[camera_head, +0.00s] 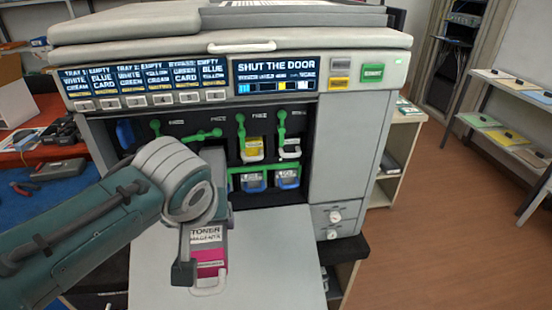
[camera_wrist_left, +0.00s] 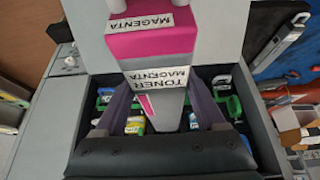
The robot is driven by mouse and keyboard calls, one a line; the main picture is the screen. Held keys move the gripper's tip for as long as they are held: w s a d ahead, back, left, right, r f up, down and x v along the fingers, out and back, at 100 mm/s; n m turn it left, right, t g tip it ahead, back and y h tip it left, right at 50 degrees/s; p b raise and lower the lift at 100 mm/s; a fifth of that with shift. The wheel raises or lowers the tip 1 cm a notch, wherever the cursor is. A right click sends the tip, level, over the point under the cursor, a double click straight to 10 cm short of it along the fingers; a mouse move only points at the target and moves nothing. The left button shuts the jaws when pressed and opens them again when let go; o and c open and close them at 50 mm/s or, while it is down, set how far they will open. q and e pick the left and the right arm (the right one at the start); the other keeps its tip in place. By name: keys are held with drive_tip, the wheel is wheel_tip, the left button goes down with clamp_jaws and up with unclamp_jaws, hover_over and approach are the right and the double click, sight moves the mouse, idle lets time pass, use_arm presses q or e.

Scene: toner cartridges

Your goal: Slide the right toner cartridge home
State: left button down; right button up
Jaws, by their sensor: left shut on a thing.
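A grey cartridge (camera_head: 209,262) with a magenta band and a "TONER MAGENTA" label is in my left gripper (camera_head: 192,258), above the lowered door (camera_head: 270,255) of the printer (camera_head: 345,130). In the left wrist view the cartridge (camera_wrist_left: 157,50) lies between the two fingers of the gripper (camera_wrist_left: 158,95), which are shut on it. The printer's open bay shows a yellow cartridge (camera_head: 254,148) and a black-and-white one (camera_head: 289,149) under green levers. My arm hides the bay's left middle part. My right gripper is out of view.
Two blue-fronted containers (camera_head: 287,178) sit low in the bay. The printer's screen (camera_head: 276,73) reads "SHUT THE DOOR". A blue-and-red bench (camera_head: 40,190) with tools is at the left. A shelf rack (camera_head: 510,125) stands at the right, with clear wooden floor before it.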

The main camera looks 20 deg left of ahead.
use_arm(q)
drive_tip(key=shift+w, duration=0.15)
drive_tip(key=shift+w+a+b, duration=0.55)
drive_tip(key=shift+w+a, duration=0.05)
drive_tip(key=shift+w, duration=0.25)
drive_tip(key=shift+w, duration=0.1)
drive_tip(key=shift+w+a+b, duration=0.4)
drive_tip(key=shift+w+b, duration=0.1)
drive_tip(key=shift+b, duration=0.05)
drive_tip(key=shift+w+a, duration=0.2)
drive_tip(key=shift+w, duration=0.2)
drive_tip(key=shift+w+a+b, duration=0.1)
drive_tip(key=shift+w+b, duration=0.1)
drive_tip(key=shift+b, duration=0.25)
drive_tip(key=shift+w+a+b, duration=0.45)
drive_tip(key=shift+w+b, duration=0.15)
drive_tip(key=shift+w, duration=0.1)
drive_tip(key=shift+w+a+b, duration=0.4)
drive_tip(key=shift+w+b, duration=0.2)
drive_tip(key=shift+w, duration=0.05)
